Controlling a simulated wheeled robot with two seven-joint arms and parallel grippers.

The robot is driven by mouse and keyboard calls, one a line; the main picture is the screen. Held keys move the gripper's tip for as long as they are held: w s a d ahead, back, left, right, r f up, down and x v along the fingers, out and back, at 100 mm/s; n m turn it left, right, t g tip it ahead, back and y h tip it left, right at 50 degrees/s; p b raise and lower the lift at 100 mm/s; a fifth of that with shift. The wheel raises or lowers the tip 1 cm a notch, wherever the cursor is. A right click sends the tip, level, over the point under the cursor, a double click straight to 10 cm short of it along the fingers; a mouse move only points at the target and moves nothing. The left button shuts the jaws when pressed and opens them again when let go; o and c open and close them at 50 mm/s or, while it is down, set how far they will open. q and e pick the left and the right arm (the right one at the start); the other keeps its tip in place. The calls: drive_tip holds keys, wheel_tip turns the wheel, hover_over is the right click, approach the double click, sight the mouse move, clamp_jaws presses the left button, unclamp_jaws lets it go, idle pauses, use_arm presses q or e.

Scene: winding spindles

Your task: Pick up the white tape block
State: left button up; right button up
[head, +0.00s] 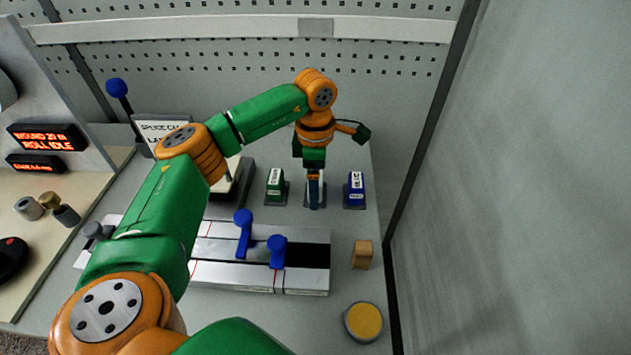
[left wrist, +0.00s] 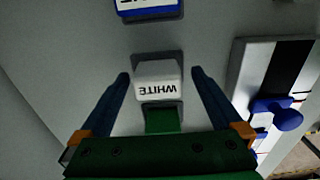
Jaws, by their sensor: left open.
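The white tape block (left wrist: 157,80), labelled WHITE, sits on a dark base in the left wrist view. My left gripper (left wrist: 160,75) is open, with one finger on each side of the block and a gap visible on both sides. In the head view my left gripper (head: 314,196) points down at the middle place of a row of three blocks and hides most of the white block. My right gripper is in neither view.
A green block (head: 275,183) stands left of the gripper and a blue block (head: 355,187) right of it, both close. In front lies a splicing fixture (head: 310,282) with blue-knobbed levers (head: 243,218). A wooden block (head: 362,254) and a yellow-topped disc (head: 363,322) stand at right.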

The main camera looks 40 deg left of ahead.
use_arm(q)
drive_tip(key=shift+w+a+f, duration=0.15)
drive_tip(key=shift+f, duration=0.2)
drive_tip(key=shift+r, duration=0.1)
drive_tip(key=c, duration=1.5)
